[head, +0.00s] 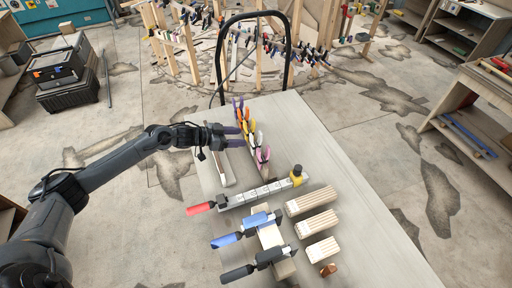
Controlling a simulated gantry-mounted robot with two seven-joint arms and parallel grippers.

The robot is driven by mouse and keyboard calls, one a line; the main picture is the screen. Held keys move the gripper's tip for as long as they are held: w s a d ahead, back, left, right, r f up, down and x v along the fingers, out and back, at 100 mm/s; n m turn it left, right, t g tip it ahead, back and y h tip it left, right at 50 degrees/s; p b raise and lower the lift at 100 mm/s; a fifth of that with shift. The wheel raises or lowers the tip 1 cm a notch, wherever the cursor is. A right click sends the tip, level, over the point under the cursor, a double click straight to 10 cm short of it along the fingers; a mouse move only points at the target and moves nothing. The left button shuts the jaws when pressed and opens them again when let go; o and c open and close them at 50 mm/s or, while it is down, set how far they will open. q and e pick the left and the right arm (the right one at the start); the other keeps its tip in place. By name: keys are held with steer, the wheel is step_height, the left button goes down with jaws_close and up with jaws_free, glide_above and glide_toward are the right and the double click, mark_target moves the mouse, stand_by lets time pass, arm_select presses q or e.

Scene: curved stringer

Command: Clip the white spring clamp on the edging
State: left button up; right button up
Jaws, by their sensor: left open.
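Several spring clamps stand in a row on the table: purple (238,104), yellow (251,127) and pink (262,157) ones. A pale clamp (251,141) between the yellow and pink ones looks like the white spring clamp, but it is small and partly hidden by its neighbours. My left gripper (234,138) is open beside the row, on its left, with its fingers pointing right towards the clamps. I cannot tell if it touches one. The curved edging (290,50) seems to run between wooden posts at the back, with many clamps along it. My right gripper is not in view.
On the table (370,235) lie a red-handled bar clamp (201,208), blue (227,240) and black (238,273) clamps, and several wood blocks (311,201). A black tubular frame (288,60) rises at the table's far end. Shelving stands at right.

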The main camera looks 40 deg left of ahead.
mark_target(250, 136)
arm_select(q)
steer(key=shift+p+x, duration=0.35)
steer(key=shift+x, duration=3.5)
steer(key=shift+w+r, duration=0.1)
steer(key=shift+r, duration=0.05)
jaws_close()
